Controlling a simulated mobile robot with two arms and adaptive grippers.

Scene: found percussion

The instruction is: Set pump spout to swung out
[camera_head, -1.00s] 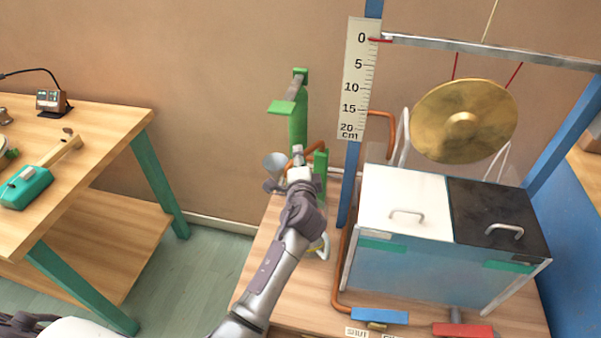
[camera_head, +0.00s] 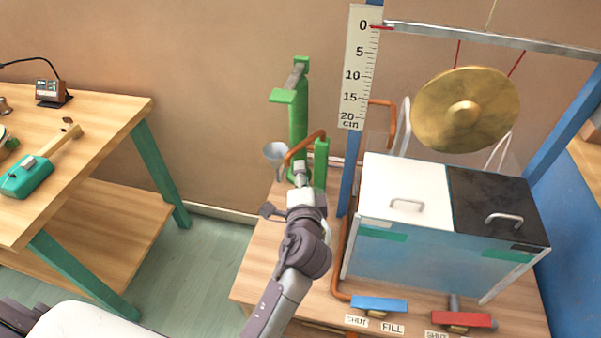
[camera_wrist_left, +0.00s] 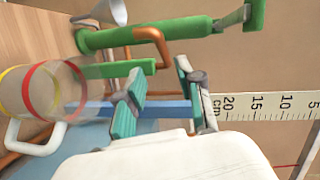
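The green hand pump (camera_head: 298,118) stands at the back of the wooden bench. Its copper spout (camera_head: 305,143) is a bent pipe beside a short green post (camera_head: 321,165), reaching left toward a grey funnel (camera_head: 276,151). The spout also shows in the left wrist view (camera_wrist_left: 152,36). My left gripper (camera_head: 301,168) is in front of the pump, just below the spout in the head view. In the left wrist view its teal-padded fingers (camera_wrist_left: 158,98) are apart with nothing gripped. Whether a finger touches the spout I cannot tell. My right gripper is not in view.
A clear jug with red and yellow bands (camera_wrist_left: 45,92) is close to the left gripper. A tank with white and black lids (camera_head: 405,195), a ruler (camera_head: 357,75) and a gong (camera_head: 466,108) are to the right. Blue (camera_head: 380,304) and red (camera_head: 464,320) handles sit in front.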

